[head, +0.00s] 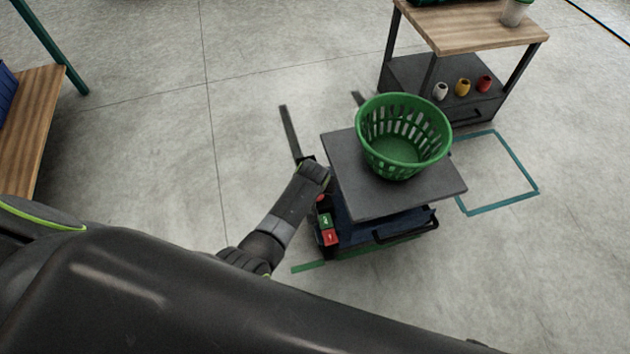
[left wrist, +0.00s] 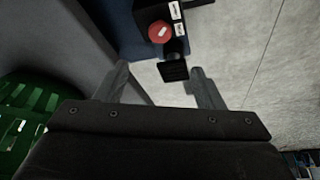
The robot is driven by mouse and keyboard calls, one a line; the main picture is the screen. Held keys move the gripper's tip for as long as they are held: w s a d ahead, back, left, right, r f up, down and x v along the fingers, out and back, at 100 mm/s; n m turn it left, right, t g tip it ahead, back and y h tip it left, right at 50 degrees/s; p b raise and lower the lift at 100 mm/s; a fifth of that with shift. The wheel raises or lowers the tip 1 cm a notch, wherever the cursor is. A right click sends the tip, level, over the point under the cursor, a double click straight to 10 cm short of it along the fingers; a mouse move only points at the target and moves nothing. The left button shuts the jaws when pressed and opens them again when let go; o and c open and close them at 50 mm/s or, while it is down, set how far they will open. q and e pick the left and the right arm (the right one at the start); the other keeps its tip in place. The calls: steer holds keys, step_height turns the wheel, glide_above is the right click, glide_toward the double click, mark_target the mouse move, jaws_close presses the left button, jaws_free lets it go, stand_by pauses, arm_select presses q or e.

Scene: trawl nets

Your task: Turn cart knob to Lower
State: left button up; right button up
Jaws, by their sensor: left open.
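The cart (head: 350,208) has a grey top plate, a dark blue body and a control box (head: 324,222) on its left side, with a green and a red label. In the left wrist view, a red round knob (left wrist: 160,32) with a white mark sits on the dark box, beside two small white labels. A black block (left wrist: 173,71) sticks out just below it. My left gripper (left wrist: 163,85) is open, with its fingers apart on either side of that block and short of the red knob. In the head view its fingertips are hidden behind the wrist. My right gripper is not in view.
A green basket (head: 405,135) stands on the cart's top plate. Dark fork bars (head: 290,132) reach out behind the cart. A wood-topped table (head: 475,25) with small cups on its lower shelf stands at back right. A teal floor outline (head: 500,205) lies right. The left floor is open.

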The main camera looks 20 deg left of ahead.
arm_select(q)
steer(key=shift+v, duration=0.95)
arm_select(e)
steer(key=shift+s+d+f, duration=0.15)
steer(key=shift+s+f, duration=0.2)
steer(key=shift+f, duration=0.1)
